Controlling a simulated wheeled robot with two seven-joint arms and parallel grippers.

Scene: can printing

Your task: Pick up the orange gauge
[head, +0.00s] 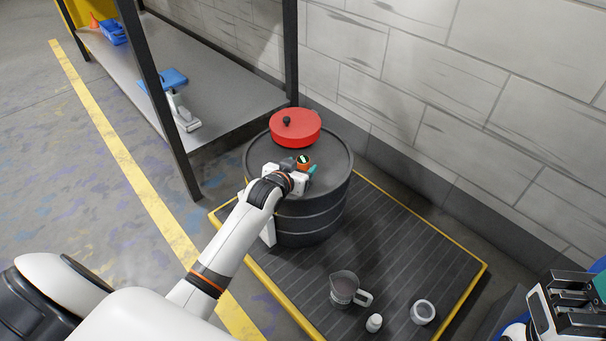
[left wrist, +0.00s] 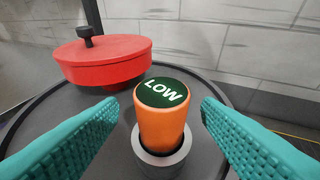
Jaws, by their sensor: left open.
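The orange gauge (left wrist: 162,118) has a dark green top reading LOW. It stands upright in a grey ring on the lid of a dark drum (head: 316,212). In the head view the gauge (head: 304,161) shows just beyond my left gripper (head: 301,170). In the left wrist view the teal fingers of my left gripper (left wrist: 160,135) are open, one on each side of the gauge, with gaps between. My right gripper (head: 571,304) is at the lower right edge of the head view, partly cut off, away from the drum.
A jug (head: 343,287), a small white bottle (head: 374,323) and a round container (head: 423,312) stand on the yellow-edged platform (head: 420,250). A shelf (head: 225,95) stands at left.

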